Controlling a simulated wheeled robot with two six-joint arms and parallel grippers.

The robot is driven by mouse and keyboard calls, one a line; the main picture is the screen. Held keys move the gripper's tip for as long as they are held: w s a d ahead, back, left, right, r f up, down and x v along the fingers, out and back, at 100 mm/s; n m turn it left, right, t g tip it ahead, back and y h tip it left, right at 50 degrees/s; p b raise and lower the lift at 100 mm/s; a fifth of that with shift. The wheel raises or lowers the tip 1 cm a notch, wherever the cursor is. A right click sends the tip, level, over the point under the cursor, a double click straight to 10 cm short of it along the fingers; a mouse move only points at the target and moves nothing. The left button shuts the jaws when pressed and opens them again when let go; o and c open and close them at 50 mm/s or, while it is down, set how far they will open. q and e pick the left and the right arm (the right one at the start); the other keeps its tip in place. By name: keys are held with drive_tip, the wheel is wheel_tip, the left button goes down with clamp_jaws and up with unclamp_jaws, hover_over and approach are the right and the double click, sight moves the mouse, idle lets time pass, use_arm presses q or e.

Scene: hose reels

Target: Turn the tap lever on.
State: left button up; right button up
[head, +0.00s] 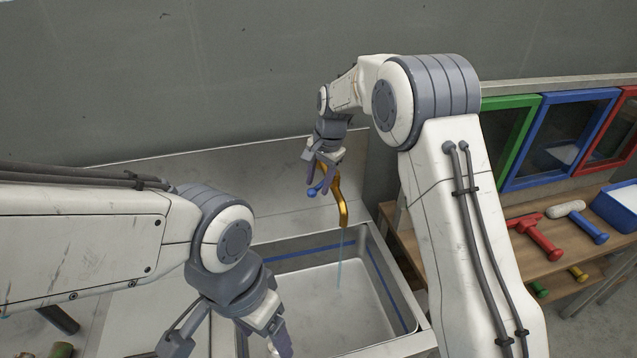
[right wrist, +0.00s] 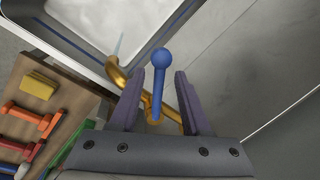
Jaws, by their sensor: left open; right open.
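The gold tap (head: 343,210) stands at the back of the sink, and a thin bluish stream of water (head: 340,262) runs from its spout into the basin. Its blue lever with a ball end (head: 312,192) shows beside the tap. My right gripper (head: 322,160) is at the tap; in the right wrist view its open fingers (right wrist: 157,95) stand on either side of the blue lever (right wrist: 160,80), with gaps to both. The gold tap (right wrist: 118,76) shows behind them. My left gripper (head: 228,342) is open and empty at the bottom, left of the basin.
The sink basin (head: 405,285) has a blue line around its inside. To the right, a wooden bench (head: 530,268) holds a red hammer (head: 537,236), a blue-handled mallet (head: 587,226) and a blue bin (head: 612,208). Green, blue and red framed boxes stand behind.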

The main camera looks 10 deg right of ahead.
wheel_tip(320, 180, up, 10)
drive_tip(key=s+d+b, duration=0.1)
drive_tip(key=b, duration=0.1)
drive_tip(key=shift+d+f, duration=0.15)
drive_tip(key=shift+d, duration=0.05)
drive_tip(key=shift+s, duration=0.1)
drive_tip(key=s+a+f+n, duration=0.1)
drive_tip(key=s+a+n, duration=0.3)
drive_tip(key=s, duration=0.5)
drive_tip(key=s+a+n, duration=0.3)
drive_tip(key=s+n, duration=0.1)
drive_tip(key=s, duration=0.6)
drive_tip(key=s+d+f+n, duration=0.1)
drive_tip(key=s+f+n, duration=0.2)
drive_tip(key=s, duration=0.6)
drive_tip(key=s+d+f+n+g+b, duration=0.1)
drive_tip(key=s+f+n, duration=0.3)
drive_tip(key=s, duration=0.5)
drive_tip(key=shift+s+d+n+h, duration=0.3)
drive_tip(key=shift+s+d+n, duration=0.1)
drive_tip(key=shift+d, duration=0.25)
drive_tip(key=shift+f, duration=0.1)
